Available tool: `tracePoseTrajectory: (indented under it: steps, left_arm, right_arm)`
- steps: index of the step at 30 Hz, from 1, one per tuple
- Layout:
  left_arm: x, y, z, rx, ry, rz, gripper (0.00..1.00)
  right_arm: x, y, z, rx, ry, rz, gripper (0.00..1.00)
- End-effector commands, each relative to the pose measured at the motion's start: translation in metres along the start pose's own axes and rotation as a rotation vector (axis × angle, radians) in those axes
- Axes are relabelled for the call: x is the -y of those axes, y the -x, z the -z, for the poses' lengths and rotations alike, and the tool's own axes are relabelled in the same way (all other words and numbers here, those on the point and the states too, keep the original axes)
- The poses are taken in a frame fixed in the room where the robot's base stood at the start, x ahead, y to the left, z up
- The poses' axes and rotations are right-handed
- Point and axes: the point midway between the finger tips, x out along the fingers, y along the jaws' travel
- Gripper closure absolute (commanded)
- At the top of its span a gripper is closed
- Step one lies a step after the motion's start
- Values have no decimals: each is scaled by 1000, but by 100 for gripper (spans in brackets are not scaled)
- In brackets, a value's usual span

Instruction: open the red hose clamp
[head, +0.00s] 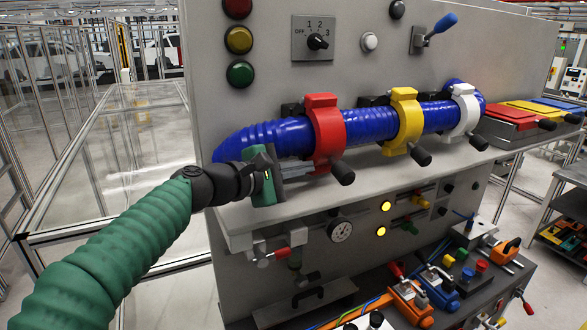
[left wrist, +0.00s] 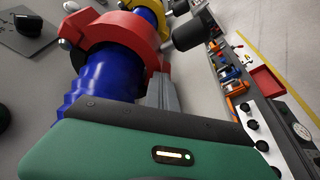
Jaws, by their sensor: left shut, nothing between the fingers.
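The red hose clamp (head: 326,130) is closed around the blue corrugated hose (head: 280,137), left of the yellow clamp. Its black handle (head: 342,172) points down and toward me. In the left wrist view the red clamp (left wrist: 110,38) is at the top, with its black handle (left wrist: 188,36) to the right. My left gripper (head: 306,186) is shut and empty, just left of and below the red clamp's handle, its fingers pointing right. In the left wrist view the fingers (left wrist: 162,92) reach toward the clamp's lower side; I cannot tell whether they touch it. My right gripper is out of view.
A yellow clamp (head: 404,120) and a white clamp (head: 465,110) sit farther right on the hose. The grey panel (head: 270,75) rises behind, with a rotary switch (head: 317,42) and colored buttons. A lower shelf holds valves and tools. Free air lies in front of the ledge.

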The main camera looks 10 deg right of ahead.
Motion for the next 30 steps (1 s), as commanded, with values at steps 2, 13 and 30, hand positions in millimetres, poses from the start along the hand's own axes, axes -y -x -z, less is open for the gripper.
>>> tracePoseTrajectory:
  steps: [2, 13, 30]
  left_arm:
    - [2, -3, -7, 15, 0, 5, 100]
    - [6, 31, 1, 6, -3, -2, 100]
    - [0, 177, 13, 4, 6, -8, 100]
  right_arm:
    - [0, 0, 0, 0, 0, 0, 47]
    - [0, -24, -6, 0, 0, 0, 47]
    - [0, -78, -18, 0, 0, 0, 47]
